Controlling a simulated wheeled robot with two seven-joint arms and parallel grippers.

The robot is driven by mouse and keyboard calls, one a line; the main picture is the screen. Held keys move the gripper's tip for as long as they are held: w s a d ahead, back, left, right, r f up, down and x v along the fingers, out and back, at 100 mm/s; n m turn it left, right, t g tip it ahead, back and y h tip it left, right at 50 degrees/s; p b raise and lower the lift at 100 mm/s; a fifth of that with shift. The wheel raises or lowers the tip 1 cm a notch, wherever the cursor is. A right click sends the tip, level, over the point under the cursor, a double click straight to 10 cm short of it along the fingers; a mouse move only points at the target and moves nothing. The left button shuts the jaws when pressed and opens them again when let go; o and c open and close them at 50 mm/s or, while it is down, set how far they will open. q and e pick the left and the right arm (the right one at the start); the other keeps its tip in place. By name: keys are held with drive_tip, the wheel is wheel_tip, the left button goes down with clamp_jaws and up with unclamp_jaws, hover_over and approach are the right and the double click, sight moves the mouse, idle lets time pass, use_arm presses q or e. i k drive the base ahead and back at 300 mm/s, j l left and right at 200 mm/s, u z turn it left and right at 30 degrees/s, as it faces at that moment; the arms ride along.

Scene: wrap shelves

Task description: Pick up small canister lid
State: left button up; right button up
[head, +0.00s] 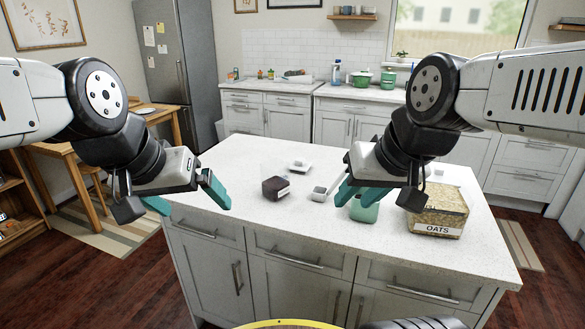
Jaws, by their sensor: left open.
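A small white lid-like piece (319,193) lies on the island top, just left of my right gripper's fingers. Another white lid (299,165) lies farther back; I cannot tell which is the small canister's lid. A small dark brown-filled canister (275,188) stands left of them. A green container (365,212) stands partly hidden behind my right gripper (354,197). That gripper's teal fingers point down-left near the white piece; whether they are open or hold anything is unclear. My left gripper (186,200) is open and empty, its fingers apart at the island's left edge.
A large container labelled OATS (436,224) stands at the right of the island (240,160). A pale lid-like piece shows behind it, partly hidden. The island's front left and back left are clear. Counters with a sink and green pots line the back wall.

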sight(294, 168)
drive_tip(key=i+j, duration=0.15)
drive_tip(key=i, duration=0.25)
drive_tip(key=i+j, duration=0.15)
drive_tip(key=i, duration=0.3)
drive_tip(key=z, duration=0.05)
